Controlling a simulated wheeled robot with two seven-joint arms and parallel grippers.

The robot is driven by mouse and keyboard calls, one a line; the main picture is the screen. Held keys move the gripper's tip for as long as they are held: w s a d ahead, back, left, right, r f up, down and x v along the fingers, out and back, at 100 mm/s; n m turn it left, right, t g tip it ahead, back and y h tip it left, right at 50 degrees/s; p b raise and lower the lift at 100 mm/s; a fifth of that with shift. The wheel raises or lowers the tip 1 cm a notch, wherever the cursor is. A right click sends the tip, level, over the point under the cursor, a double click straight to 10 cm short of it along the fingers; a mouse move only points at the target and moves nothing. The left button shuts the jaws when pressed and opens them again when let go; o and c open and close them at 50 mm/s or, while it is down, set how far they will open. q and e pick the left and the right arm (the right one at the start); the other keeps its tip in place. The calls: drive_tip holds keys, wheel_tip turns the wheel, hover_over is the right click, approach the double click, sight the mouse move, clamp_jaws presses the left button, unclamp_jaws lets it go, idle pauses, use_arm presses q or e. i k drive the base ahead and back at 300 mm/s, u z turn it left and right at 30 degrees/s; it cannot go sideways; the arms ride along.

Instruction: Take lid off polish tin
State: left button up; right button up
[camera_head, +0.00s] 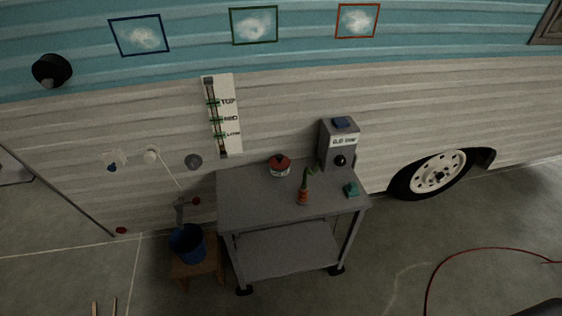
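A round tin with a red lid (280,159) stands upright on the top of a grey cart. The lid sits on the pale body of the tin (279,172), and a small dark knob or mark shows on it. No gripper of mine can be made out in the head view, and nothing touches the tin.
The grey cart (245,206) also bears a small plant in an orange pot (303,198), a teal block (351,189) and a grey box with a dial (339,145). A blue bucket (188,244) stands on a wooden stool at left. A red hose (429,285) lies at right.

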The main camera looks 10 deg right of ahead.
sight(279, 162)
drive_tip(key=u, duration=2)
drive_tip(key=i, duration=1.4)
drive_tip(key=z, duration=2.65)
